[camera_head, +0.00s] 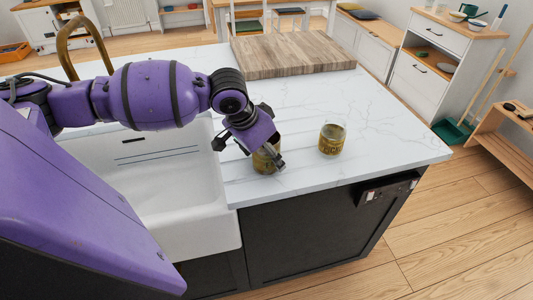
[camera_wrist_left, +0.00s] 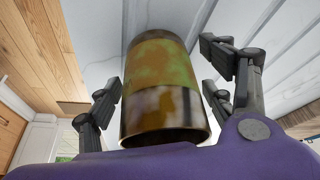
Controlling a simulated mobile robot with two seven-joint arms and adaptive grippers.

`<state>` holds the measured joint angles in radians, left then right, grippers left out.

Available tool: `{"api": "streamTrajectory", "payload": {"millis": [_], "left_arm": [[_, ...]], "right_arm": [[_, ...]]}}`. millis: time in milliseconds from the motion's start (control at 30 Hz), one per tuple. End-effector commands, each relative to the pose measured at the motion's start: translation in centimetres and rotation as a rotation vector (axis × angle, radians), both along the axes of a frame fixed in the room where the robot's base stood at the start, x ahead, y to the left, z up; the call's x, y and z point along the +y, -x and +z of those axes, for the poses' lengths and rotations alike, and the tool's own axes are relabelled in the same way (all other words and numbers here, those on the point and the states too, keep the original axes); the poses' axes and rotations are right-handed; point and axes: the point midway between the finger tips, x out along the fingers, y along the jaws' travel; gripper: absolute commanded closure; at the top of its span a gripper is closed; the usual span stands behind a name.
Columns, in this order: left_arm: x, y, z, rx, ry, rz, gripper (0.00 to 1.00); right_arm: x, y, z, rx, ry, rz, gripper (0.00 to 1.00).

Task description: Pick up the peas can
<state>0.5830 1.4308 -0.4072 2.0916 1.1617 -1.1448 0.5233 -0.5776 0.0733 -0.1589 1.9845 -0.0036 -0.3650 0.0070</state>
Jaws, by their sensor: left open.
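A gold-brown can (camera_head: 266,160) stands on the white countertop near the sink, partly hidden by my left gripper (camera_head: 252,154). In the left wrist view this can (camera_wrist_left: 160,85) shows a greenish, blurred label with a dark lower band; I cannot read it. The fingers of my left gripper (camera_wrist_left: 165,92) are open, one on each side of the can, with gaps visible. A second, similar can (camera_head: 332,140) stands to the right, with lettering too small to read. I cannot tell for sure which one holds peas. My right gripper is not in view.
A white sink (camera_head: 160,185) with a brass faucet (camera_head: 84,45) lies left of the cans. A wooden board (camera_head: 290,54) lies at the back of the countertop (camera_head: 390,140). The counter right of the second can is clear up to its edge.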

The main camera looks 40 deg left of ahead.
Motion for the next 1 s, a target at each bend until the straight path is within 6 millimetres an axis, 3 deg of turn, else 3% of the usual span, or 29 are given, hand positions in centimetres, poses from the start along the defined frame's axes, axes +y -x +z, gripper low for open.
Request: {"api": "streamTrajectory", "payload": {"millis": [67, 433, 767, 1000], "left_arm": [[0.0, 0.0, 0.1, -0.001, 0.000, 0.000, 0.27], [0.0, 0.0, 0.1, 0.000, 0.000, 0.000, 0.74], [0.0, 0.0, 0.6, -0.002, 0.000, 0.000, 0.74], [0.0, -0.1, 3.5, -0.005, 0.000, 0.001, 0.74]], "right_arm": [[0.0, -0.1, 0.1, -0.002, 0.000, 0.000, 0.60], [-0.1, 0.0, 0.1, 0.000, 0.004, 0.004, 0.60], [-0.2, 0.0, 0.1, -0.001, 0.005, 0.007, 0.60], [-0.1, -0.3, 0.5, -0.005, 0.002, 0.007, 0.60]]}}
